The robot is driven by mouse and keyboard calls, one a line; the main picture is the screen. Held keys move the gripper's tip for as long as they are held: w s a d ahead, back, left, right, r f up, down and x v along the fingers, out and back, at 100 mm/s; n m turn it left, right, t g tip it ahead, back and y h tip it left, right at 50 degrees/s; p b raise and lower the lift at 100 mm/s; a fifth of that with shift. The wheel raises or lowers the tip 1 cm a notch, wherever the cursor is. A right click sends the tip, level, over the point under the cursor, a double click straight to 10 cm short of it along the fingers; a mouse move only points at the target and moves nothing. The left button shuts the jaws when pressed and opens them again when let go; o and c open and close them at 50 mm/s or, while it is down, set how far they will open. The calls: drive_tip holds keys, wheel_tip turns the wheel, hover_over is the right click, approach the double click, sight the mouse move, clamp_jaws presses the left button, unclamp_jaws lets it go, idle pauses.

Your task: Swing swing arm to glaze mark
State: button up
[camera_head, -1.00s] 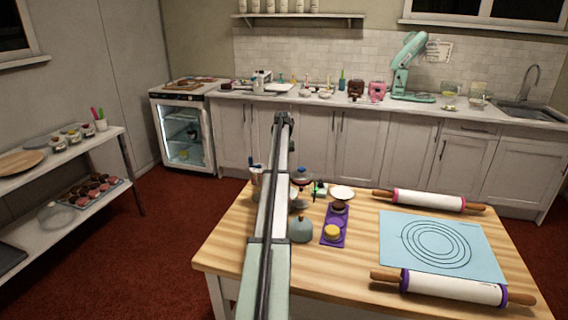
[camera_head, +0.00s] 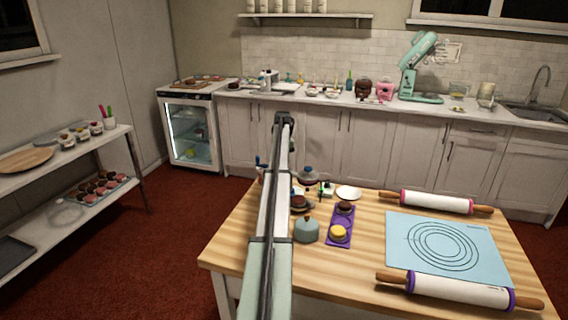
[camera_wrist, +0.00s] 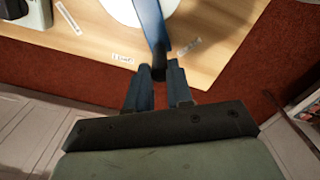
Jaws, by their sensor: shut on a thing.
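In the wrist view, the swing arm (camera_wrist: 150,22) is a blue bar with a dark end. It reaches over a white round plate (camera_wrist: 118,8) at the top edge. My gripper (camera_wrist: 159,82) is shut on the bar's dark end, with one blue finger on each side. Small white labels lie on the wooden table: one below the plate (camera_wrist: 122,58), one right of the bar (camera_wrist: 188,48) and one at the left (camera_wrist: 68,17). Their writing is too small to read surely, so I cannot tell which is the glaze mark. In the head view my arm hides the gripper and much of the turntable.
On the wooden table (camera_head: 375,262) stand a grey-blue dome (camera_head: 306,231), a purple tray (camera_head: 340,226) with small cakes, a blue mat (camera_head: 405,258) and two rolling pins (camera_head: 437,202) (camera_head: 458,291). A shelf rack (camera_head: 65,152) stands left.

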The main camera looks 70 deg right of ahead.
drive_tip(key=shift+a, duration=0.1)
drive_tip(key=shift+w+a, duration=0.9)
drive_tip(key=shift+a, duration=0.05)
drive_tip(key=shift+w+a, duration=0.1)
drive_tip(key=shift+a, duration=0.05)
drive_tip(key=shift+w+a, duration=0.1)
drive_tip(key=shift+a, duration=0.05)
drive_tip(key=o, duration=0.8)
drive_tip(key=shift+r, duration=0.1)
wheel_tip(320, 180, up, 7)
idle(0.6)
